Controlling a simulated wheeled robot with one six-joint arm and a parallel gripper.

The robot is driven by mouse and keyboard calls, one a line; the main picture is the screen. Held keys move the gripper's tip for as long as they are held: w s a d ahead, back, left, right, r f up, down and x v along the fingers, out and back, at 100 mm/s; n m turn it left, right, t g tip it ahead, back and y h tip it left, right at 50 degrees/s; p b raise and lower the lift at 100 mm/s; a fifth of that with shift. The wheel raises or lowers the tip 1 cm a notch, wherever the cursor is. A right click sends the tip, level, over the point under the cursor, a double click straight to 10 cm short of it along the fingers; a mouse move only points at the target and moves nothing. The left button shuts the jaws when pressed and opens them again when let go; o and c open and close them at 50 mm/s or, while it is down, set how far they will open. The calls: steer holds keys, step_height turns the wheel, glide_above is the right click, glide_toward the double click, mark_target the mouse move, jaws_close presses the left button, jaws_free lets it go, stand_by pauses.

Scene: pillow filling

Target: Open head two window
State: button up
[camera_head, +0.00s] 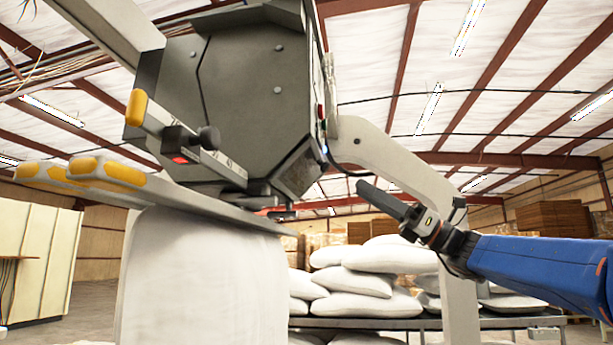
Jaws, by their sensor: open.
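A large dark grey machine head (240,100) fills the upper left, with angled panels and small round bolts. A smaller angled panel (300,168) on its lower right side may be a window; I cannot tell which head is number two or whether that panel is open. My gripper (382,200) is at centre right, at the end of my blue arm (540,265). Its dark fingers point up and left toward the machine's lower right side, with a gap between them and the panel. Nothing shows between the fingers.
A white pillow or bag (203,280) hangs under the machine head. Yellow-padded light grey arms (150,192) stick out left. A curved light grey frame (400,165) stands behind my gripper. Stacked white pillows (355,282) lie on a dark table (390,323) behind.

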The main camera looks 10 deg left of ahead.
mark_target(329, 167)
steer(key=shift+x, duration=5.35)
steer(key=shift+a+r, duration=0.1)
steer(key=shift+r, duration=0.45)
steer(key=c, duration=0.4)
